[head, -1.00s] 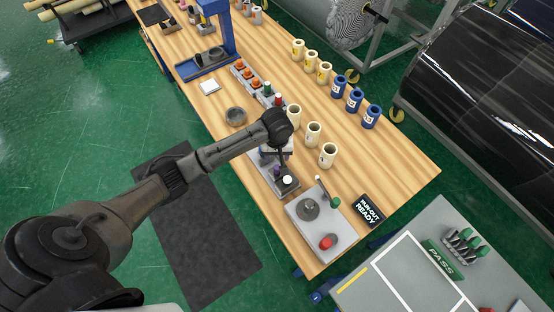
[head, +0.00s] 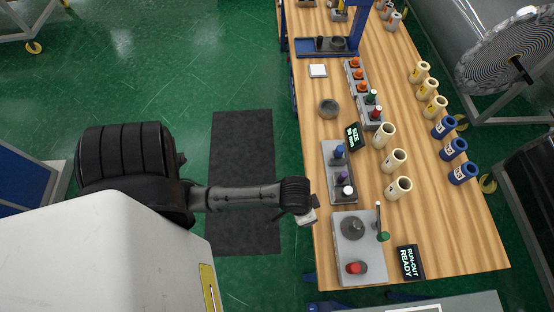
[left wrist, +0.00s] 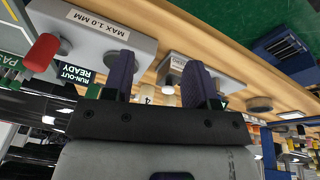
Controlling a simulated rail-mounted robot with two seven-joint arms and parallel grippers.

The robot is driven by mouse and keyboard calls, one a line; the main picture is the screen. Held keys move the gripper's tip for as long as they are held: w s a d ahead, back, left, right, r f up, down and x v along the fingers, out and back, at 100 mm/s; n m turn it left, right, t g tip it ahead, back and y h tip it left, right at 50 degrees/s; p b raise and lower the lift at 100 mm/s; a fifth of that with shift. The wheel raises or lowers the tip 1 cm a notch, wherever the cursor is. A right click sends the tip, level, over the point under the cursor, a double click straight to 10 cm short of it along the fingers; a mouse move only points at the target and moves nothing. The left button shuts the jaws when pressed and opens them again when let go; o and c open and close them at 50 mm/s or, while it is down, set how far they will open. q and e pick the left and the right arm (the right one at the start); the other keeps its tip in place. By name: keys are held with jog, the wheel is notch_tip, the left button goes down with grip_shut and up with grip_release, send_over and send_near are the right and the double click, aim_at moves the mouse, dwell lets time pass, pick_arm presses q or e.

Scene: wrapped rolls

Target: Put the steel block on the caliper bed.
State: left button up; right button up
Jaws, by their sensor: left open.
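My left gripper (head: 310,216) is open, off the left edge of the bench beside the run-out fixture. Its dark purple fingers (left wrist: 158,74) stand apart in the left wrist view, with nothing gripped between them. The likely caliper unit is a grey bed (head: 332,192) with blue, purple and white-topped parts, beside a display (head: 353,135) reading SIZE and a value in mm. Part of a grey unit also shows beyond the fingers in the wrist view. I cannot single out the steel block with certainty. My right gripper is not in view.
The run-out fixture (head: 345,222), with a red knob (head: 355,267), stands at the near bench end beside its RUN-OUT READY display (head: 410,263). A grey bowl (head: 328,107), white pad (head: 317,70), cream rolls (head: 394,160) and blue rolls (head: 453,149) occupy the bench.

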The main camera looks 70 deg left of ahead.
pick_arm(q)
jog(key=s+a+r+m+t+y, duration=0.1)
jog(key=s+r+m, duration=0.1)
jog(key=s, duration=0.6)
jog(key=shift+s+r, duration=0.15)
jog(key=shift+r, duration=0.5)
jog(key=shift+a, duration=0.1)
jog(key=shift+c, duration=0.3)
